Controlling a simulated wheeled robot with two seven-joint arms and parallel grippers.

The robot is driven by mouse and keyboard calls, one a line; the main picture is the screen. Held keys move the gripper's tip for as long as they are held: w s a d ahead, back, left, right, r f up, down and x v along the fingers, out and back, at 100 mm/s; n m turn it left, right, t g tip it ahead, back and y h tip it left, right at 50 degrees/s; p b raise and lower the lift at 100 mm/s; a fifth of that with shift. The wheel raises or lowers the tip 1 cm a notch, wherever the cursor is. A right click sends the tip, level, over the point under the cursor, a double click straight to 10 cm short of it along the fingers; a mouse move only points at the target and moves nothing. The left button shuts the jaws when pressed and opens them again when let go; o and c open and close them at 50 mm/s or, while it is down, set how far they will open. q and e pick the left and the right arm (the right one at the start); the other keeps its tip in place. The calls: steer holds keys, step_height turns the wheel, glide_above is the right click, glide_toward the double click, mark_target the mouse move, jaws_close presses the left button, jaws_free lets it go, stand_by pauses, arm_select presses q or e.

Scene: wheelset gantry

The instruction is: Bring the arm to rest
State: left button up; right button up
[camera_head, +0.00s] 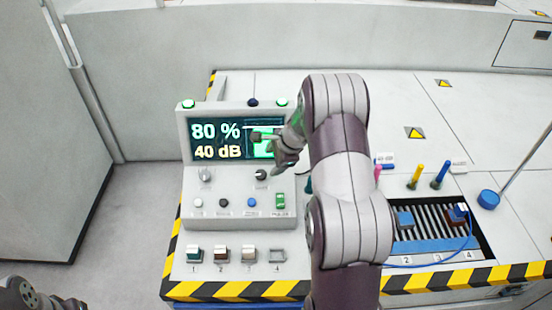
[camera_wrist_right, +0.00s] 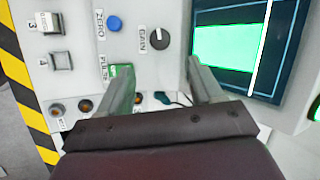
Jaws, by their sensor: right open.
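My right gripper (camera_head: 268,152) is in front of the grey control console (camera_head: 190,180), near its screen (camera_head: 215,140) and above the gain knob (camera_head: 261,175). In the right wrist view the right gripper (camera_wrist_right: 161,67) has its two fingers apart with nothing between them; the gain knob (camera_wrist_right: 160,38) shows just beyond the tips. Whether a finger touches the console I cannot tell. My right arm (camera_head: 345,180) reaches across the middle of the head view. A dark part of my left arm shows at the lower left edge; its jaws cannot be made out.
The screen reads 80 % and 40 dB. A green pulse switch (camera_head: 280,201) and several small buttons sit on the console. To the right are a blue block (camera_head: 404,219) on a ribbed bed, upright yellow (camera_head: 416,177) and blue (camera_head: 440,175) pens, and a blue cable. Striped tape edges the bench.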

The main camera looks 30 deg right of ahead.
steer(key=shift+v, duration=0.85)
steer(key=s+a+r+n+g, duration=0.2)
steer(key=s+a+n, duration=0.7)
steer(key=s+n, duration=0.1)
steer(key=s+a+r+n+g+h, duration=0.1)
steer(key=s+a+n+g, duration=0.1)
steer(key=s+a+n, duration=0.8)
steer(key=shift+s+r+n, duration=0.4)
steer(key=shift+s+n, duration=0.4)
steer(key=shift+s, duration=0.25)
